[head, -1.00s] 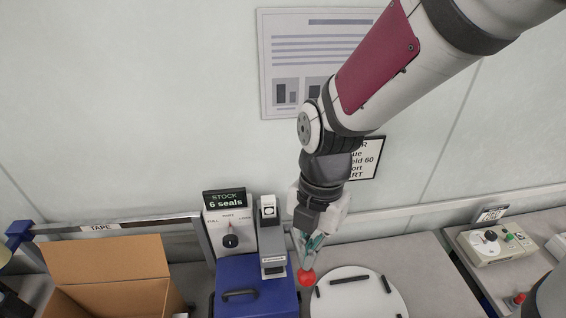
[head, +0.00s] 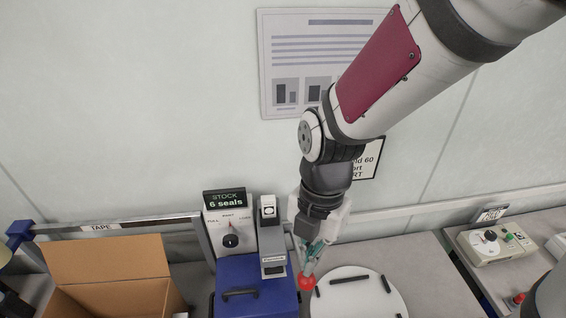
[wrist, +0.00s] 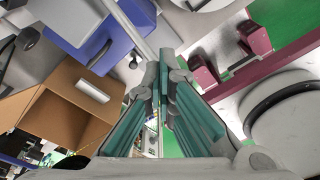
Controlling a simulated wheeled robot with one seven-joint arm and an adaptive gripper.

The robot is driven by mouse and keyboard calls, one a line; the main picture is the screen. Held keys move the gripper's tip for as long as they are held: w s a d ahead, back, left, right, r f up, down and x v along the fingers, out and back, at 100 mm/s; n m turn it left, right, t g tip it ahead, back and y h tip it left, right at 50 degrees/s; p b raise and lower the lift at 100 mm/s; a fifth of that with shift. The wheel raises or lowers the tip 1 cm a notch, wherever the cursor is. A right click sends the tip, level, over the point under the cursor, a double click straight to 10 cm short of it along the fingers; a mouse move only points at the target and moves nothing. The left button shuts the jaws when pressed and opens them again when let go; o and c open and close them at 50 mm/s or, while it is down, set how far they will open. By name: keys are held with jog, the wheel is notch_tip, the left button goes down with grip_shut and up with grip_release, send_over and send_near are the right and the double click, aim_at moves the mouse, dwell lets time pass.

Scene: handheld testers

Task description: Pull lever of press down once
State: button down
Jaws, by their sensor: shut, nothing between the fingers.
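The press has a blue body (head: 252,276) with a black handle and a narrow grey column (head: 273,262) at its right side. A red ball knob (head: 307,283), which looks like the end of its lever, sits just right of the column. The lever's arm is mostly hidden. My gripper (head: 309,269) points down with its teal fingertips right above the knob, seeming to touch it. The gripper is shut with nothing between its fingers. The wrist view shows the teal fingers (wrist: 182,110) close up; I cannot make out the red knob there.
An open cardboard box (head: 110,275) stands left of the press. A round white plate (head: 345,300) with dark bars lies just right of the knob. A dial panel (head: 230,240) under a "6 seals" display stands behind the press. A control box (head: 490,245) is far right.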

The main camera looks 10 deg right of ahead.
jog(key=shift+s+f, duration=0.5)
jog(key=shift+s, duration=0.15)
dwell(0.9)
jog(key=shift+w+r, duration=0.1)
dwell(0.4)
jog(key=w+r+p, duration=0.1)
jog(key=w+r, duration=0.6)
jog(key=w, duration=0.2)
jog(key=shift+w+r+p, duration=0.3)
jog(key=shift+w, duration=0.05)
dwell(1.2)
jog(key=w+r, duration=0.1)
jog(key=w, duration=0.1)
jog(key=w+r, duration=0.2)
dwell(0.7)
dwell(0.7)
